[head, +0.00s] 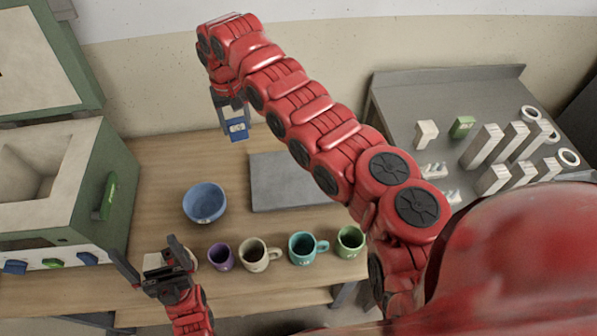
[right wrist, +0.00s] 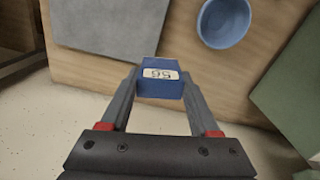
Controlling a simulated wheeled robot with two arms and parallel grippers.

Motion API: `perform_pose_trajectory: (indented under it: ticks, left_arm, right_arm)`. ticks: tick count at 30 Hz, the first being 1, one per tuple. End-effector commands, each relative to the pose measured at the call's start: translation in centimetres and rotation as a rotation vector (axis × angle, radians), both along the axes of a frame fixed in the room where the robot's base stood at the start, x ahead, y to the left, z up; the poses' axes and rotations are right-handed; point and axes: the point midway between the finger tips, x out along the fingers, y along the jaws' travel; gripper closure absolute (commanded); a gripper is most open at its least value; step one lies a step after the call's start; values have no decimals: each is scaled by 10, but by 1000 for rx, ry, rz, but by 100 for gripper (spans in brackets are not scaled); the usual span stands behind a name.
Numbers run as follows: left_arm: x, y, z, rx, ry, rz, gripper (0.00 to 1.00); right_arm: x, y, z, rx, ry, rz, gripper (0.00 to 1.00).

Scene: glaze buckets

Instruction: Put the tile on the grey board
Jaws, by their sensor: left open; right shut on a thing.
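The tile (head: 237,129) is a small blue block with a white number label. My right gripper (head: 236,119) is shut on it, near the far edge of the wooden table. In the right wrist view the tile (right wrist: 160,82) sits between the fingertips of my right gripper (right wrist: 160,88), apart from the board. The grey board (head: 290,182) lies flat and bare on the table, right of the tile in the head view; my right arm crosses above its right part. It also shows at upper left in the right wrist view (right wrist: 105,25). My left gripper (head: 149,256) is open at the table's near left.
A blue bowl (head: 204,203) stands left of the board. A purple cup (head: 221,257), a cream mug (head: 254,255), a teal mug (head: 302,248) and a green mug (head: 350,241) line the near edge. A green-white kiln-like box (head: 112,205) stands left; a grey table (head: 395,100) with blocks stands right.

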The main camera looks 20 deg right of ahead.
Motion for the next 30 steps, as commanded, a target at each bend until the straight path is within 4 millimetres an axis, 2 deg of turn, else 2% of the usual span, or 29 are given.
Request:
perform_pose_trajectory:
  ticks: [1, 3, 10, 16, 23, 30]
  left_arm:
    - [0, 0, 6, 0, 0, 0, 0]
    - [0, 0, 9, 0, 0, 0, 0]
    - [0, 0, 14, 0, 0, 0, 0]
    - [0, 0, 20, 0, 0, 0, 0]
    - [0, 0, 26, 0, 0, 0, 0]
    - [0, 0, 31, 0, 0, 0, 0]
  right_arm:
    - [-6, 14, -6, 3, 5, -17, 100]
    - [-13, 27, -14, 3, 4, -53, 100]
    - [-38, 50, -38, 8, 2, -154, 100]
    - [-65, 57, -57, 10, 5, -247, 100]
    - [-113, 58, -89, 13, 13, -388, 100]
    - [-162, 40, -119, 1, 5, -526, 100]
